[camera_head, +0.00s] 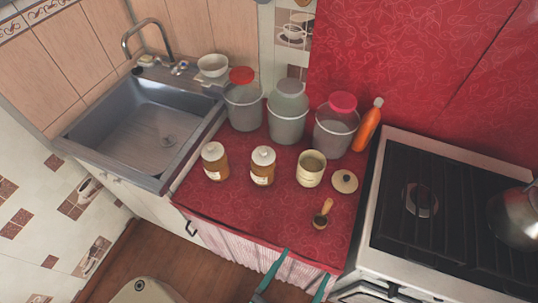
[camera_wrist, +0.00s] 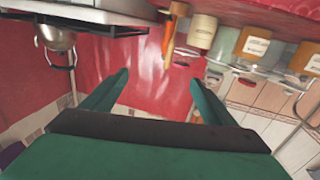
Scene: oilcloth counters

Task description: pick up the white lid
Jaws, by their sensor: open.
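A small cream-white lid (camera_head: 345,181) with a dark knob lies flat on the red counter, right of an open cream pot (camera_head: 311,169). Two honey-coloured jars wear white lids: the left jar (camera_head: 215,166) and the middle jar (camera_head: 262,170). My gripper (camera_head: 304,265) is open and empty at the counter's front edge, below and left of the loose lid and apart from it. In the wrist view, my gripper's green fingers (camera_wrist: 160,77) are spread with nothing between them. The pot (camera_wrist: 203,32) shows at the top there.
A wooden-handled brush (camera_head: 322,214) lies between my gripper and the loose lid. Buckets, including a grey one (camera_head: 287,122), and an orange bottle (camera_head: 368,126) stand behind. A stove (camera_head: 420,200) with a kettle (camera_head: 517,215) is right, a sink (camera_head: 140,130) left.

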